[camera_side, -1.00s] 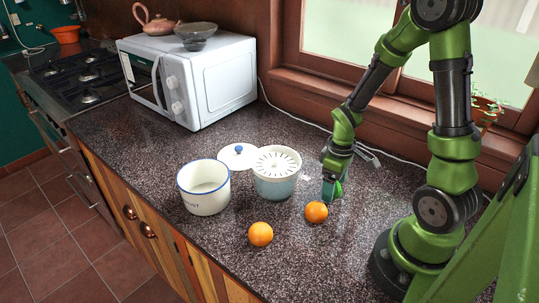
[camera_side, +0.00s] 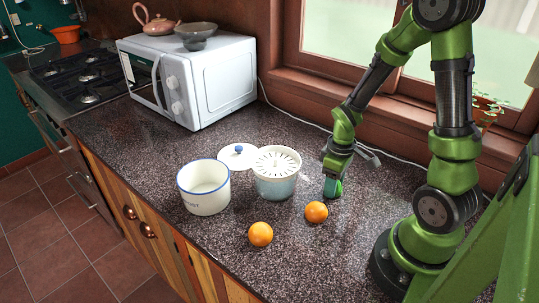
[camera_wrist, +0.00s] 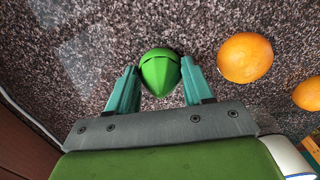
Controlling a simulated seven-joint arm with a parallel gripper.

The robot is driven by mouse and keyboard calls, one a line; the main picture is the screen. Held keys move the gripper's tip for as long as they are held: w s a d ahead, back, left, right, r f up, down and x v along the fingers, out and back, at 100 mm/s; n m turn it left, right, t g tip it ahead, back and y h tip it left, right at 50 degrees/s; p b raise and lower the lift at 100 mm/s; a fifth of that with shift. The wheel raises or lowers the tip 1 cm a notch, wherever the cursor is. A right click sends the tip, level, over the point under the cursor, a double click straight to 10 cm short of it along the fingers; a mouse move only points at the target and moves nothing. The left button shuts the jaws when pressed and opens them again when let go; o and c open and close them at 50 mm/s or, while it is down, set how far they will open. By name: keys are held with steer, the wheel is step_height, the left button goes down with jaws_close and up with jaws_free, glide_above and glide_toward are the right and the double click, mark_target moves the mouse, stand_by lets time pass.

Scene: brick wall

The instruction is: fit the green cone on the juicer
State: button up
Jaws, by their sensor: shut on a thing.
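The green cone (camera_wrist: 160,72) is between the two teal fingers of my gripper (camera_wrist: 155,88) in the wrist view, and the gripper is shut on it. In the side view my gripper (camera_side: 332,187) is low over the counter, to the right of the juicer, and the green cone (camera_side: 338,188) shows at its fingertips. I cannot tell whether the cone still touches the counter. The juicer (camera_side: 276,173) is a pale blue cup with a white slotted top. It stands upright on the counter, apart from the gripper.
One orange (camera_side: 316,212) lies close in front of my gripper, another (camera_side: 261,234) nearer the counter edge. A white blue-rimmed pot (camera_side: 204,190) stands left of the juicer, with a white lid (camera_side: 238,156) behind. A microwave (camera_side: 190,80) stands at the back left.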

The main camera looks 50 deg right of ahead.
step_height(320, 180, up, 9)
steer(key=shift+w+a+f, duration=0.1)
steer(key=shift+a+f, duration=0.05)
steer(key=w+a+r+n, duration=0.1)
steer(key=w+a, duration=0.1)
steer(key=w, duration=0.1)
steer(key=w+a+r+n, duration=0.2)
steer(key=w, duration=0.2)
steer(key=w+a+r+n, duration=0.1)
steer(key=w+a, duration=0.1)
steer(key=w, duration=0.1)
steer(key=shift+w+r+n, duration=0.15)
steer(key=shift+n, duration=1.05)
steer(key=w+a+r, duration=0.2)
steer(key=w+r, duration=0.1)
steer(key=shift+s+f, duration=0.1)
steer(key=shift+f, duration=2.7)
steer(key=shift+f, duration=1.4)
steer(key=o, duration=1.1)
steer(key=shift+o, duration=0.3)
